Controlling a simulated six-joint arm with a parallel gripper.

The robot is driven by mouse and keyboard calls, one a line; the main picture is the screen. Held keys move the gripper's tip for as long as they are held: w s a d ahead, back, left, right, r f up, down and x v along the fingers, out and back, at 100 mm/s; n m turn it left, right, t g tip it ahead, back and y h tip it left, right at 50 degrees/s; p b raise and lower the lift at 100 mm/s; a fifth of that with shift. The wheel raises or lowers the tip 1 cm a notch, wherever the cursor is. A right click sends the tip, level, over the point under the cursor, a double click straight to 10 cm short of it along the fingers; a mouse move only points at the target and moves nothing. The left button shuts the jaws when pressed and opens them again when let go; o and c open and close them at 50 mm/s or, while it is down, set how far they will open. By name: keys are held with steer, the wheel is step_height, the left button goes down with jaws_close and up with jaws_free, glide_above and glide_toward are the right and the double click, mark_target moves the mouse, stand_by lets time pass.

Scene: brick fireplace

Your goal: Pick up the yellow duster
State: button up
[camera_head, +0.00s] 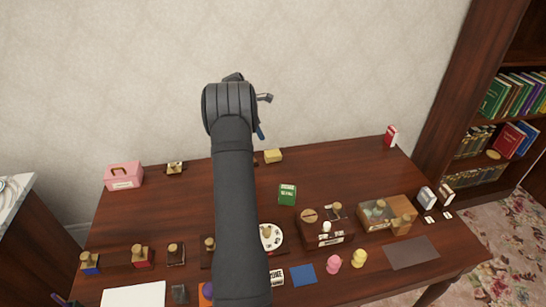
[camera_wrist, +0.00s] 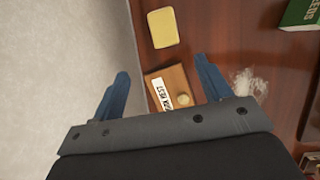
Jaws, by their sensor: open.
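The yellow duster (camera_head: 273,156) is a small pale yellow block lying near the table's back edge, just right of my arm. In the wrist view the duster (camera_wrist: 162,28) lies flat beyond my fingertips, near the wall-side edge. My gripper (camera_wrist: 163,68) is open and empty, with its two blue fingers apart. It is not touching the duster. In the head view my arm mostly hides the gripper (camera_head: 262,115), which is above the back of the table.
A wooden block with a white label and round knob (camera_wrist: 172,90) lies between the fingers' lines of sight. A white powdery patch (camera_wrist: 248,84) and a green box (camera_head: 287,194) are to the right. A pink box (camera_head: 123,176) stands back left. The wall (camera_head: 330,80) rises close behind the table.

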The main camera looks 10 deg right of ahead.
mark_target(273, 153)
steer(key=shift+g, duration=0.4)
steer(key=x, duration=1)
steer(key=d+x, duration=0.1)
steer(key=x, duration=0.4)
steer(key=shift+w+d+f, duration=0.15)
steer(key=c, duration=1.1)
